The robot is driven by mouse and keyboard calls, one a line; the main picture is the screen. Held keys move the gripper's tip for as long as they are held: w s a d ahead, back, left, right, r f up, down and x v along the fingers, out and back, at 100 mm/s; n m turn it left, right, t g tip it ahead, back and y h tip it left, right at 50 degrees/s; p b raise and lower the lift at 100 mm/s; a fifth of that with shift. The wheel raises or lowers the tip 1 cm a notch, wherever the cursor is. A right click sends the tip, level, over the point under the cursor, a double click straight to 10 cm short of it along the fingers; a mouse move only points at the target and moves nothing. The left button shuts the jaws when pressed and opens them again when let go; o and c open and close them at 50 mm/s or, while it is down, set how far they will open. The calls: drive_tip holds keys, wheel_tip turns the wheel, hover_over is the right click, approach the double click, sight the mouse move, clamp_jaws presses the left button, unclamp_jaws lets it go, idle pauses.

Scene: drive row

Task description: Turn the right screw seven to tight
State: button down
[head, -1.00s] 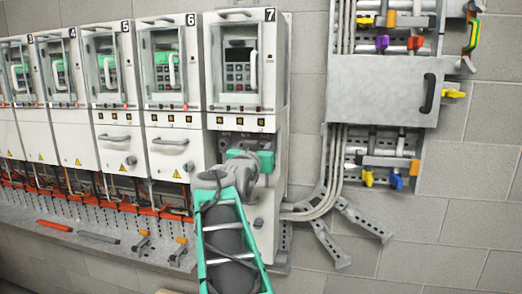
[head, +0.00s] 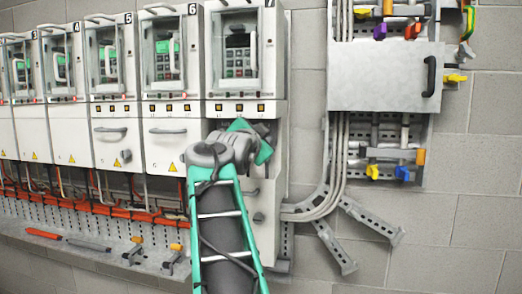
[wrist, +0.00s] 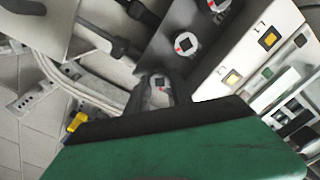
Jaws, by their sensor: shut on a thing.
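Drive unit seven (head: 247,92) is the rightmost cabinet, with an open compartment below its row of small buttons. My gripper (wrist: 162,90) reaches into that compartment, its green body tilted. In the wrist view its two dark fingers are shut on the right screw (wrist: 160,80), the one nearest the grey pipes. The fingers partly hide that screw. The middle screw (wrist: 185,43) and another screw (wrist: 217,5) sit in line beyond it, each a pale round disc with a dark centre and red marking. In the head view my arm hides the screws.
Neighbouring drive six (head: 169,90) stands to the left. Grey pipes (head: 335,180) run down just right of unit seven. A grey box (head: 385,75) with a black handle hangs on the wall further right. A shelf with tools (head: 130,250) lies low left.

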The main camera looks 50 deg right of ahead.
drive_tip(key=m+b, duration=0.7)
drive_tip(key=m, duration=0.4)
drive_tip(key=shift+f+m, duration=0.15)
drive_tip(key=shift+m, duration=0.25)
drive_tip(key=shift+b, duration=0.3)
drive_tip(key=c, duration=1.1)
unclamp_jaws()
drive_tip(key=b+v, duration=0.1)
drive_tip(key=v, duration=0.7)
drive_tip(key=shift+d, duration=0.1)
